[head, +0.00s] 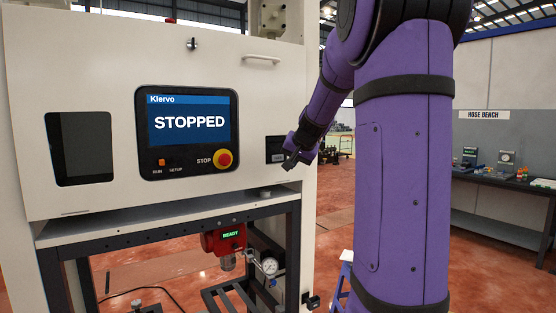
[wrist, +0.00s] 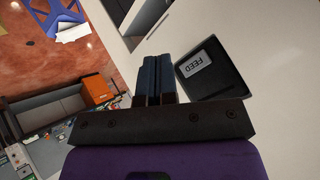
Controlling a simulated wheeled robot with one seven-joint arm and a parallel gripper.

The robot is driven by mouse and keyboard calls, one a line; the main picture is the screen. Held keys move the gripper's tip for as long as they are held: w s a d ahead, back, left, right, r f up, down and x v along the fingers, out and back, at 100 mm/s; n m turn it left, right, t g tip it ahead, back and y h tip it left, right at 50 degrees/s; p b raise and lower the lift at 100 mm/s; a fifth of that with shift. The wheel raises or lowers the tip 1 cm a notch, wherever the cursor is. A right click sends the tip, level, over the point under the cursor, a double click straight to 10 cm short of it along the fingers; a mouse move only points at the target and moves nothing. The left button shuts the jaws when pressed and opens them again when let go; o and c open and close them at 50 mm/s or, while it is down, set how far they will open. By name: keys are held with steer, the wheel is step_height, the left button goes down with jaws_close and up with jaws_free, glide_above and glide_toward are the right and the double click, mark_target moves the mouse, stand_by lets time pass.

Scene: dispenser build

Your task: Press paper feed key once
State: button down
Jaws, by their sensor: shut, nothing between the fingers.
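The paper feed key (wrist: 196,63) is a light key marked FEED on a black panel (wrist: 222,72), right of my fingertips in the wrist view. In the head view the black panel (head: 275,149) sits at the right end of the machine's white front, with its key too small to read. My gripper (wrist: 157,58) is shut and empty, its dark fingers together beside the panel's edge. In the head view my gripper (head: 289,163) is just right of and below the panel, partly in front of it. I cannot tell whether it touches the machine.
The machine's screen (head: 190,118) reads STOPPED, with a red stop button (head: 222,159) below it. A red unit (head: 223,238) marked READY and a gauge (head: 270,266) sit under the shelf (head: 166,223). A hose bench (head: 500,176) stands far right.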

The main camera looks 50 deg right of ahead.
mark_target(282, 159)
steer(key=shift+w+d, duration=0.25)
steer(key=shift+w, duration=0.9)
steer(key=shift+w+d, duration=0.25)
steer(key=shift+w, duration=0.85)
steer(key=shift+w, duration=0.15)
steer(key=shift+w+d, duration=0.1)
steer(key=shift+w, duration=0.15)
steer(key=shift+w+d, duration=0.1)
steer(key=shift+w, duration=0.3)
stand_by(1.0)
stand_by(0.4)
steer(key=shift+s+a, duration=0.2)
steer(key=shift+s, duration=0.6)
steer(key=shift+s, duration=0.15)
steer(key=shift+s+a, duration=0.2)
steer(key=shift+s, duration=0.55)
steer(key=shift+s+a, duration=0.2)
steer(key=shift+s, duration=0.6)
steer(key=shift+s+a, duration=0.2)
steer(key=shift+s, duration=0.55)
